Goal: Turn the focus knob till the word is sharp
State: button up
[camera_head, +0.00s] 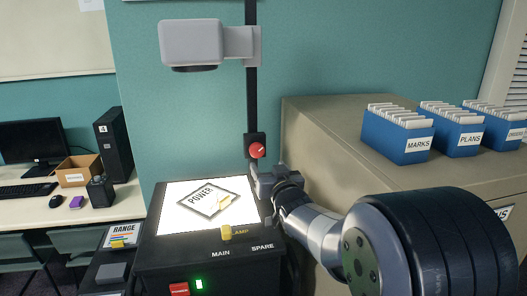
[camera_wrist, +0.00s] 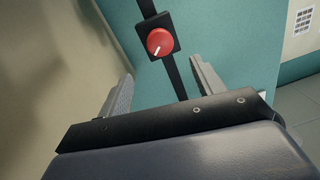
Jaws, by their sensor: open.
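The red focus knob (camera_head: 257,150) sits on a black block on the projector's upright post. A white mark on it points to the upper right in the head view. The knob also shows in the wrist view (camera_wrist: 160,42), beyond the fingertips and between their lines. My gripper (camera_head: 258,178) is open and empty, just below the knob in the head view; its two fingers show apart in the wrist view (camera_wrist: 164,82). No projected word is in view.
The grey projector head (camera_head: 190,45) hangs above the stage. A yellow lamp switch (camera_head: 226,232) is on the front edge. A beige cabinet (camera_head: 330,125) with blue file boxes (camera_head: 395,137) stands right, close to my arm. A desk (camera_head: 120,205) is left.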

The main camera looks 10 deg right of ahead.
aim_at(258, 152)
jog(key=w+p, duration=0.1)
jog(key=w, duration=0.2)
jog(key=w+p, duration=0.1)
jog(key=w, duration=0.2)
jog(key=w+p, duration=0.1)
jog(key=w, duration=0.2)
jog(key=shift+w+a, duration=0.4)
jog(key=shift+c, duration=0.2)
jog(key=c, duration=0.9)
jog(key=shift+f+m+b, duration=0.2)
jog(key=shift+m+b, duration=0.1)
jog(key=shift+b, duration=0.3)
jog(key=shift+c, duration=0.2)
jog(key=shift+m+b, duration=0.85)
jog(key=shift+m, duration=0.15)
jog(key=shift+r+m+b, duration=0.1)
jog(key=shift+m+b, duration=0.6)
jog(key=shift+m, duration=0.8)
jog(key=o, duration=1)
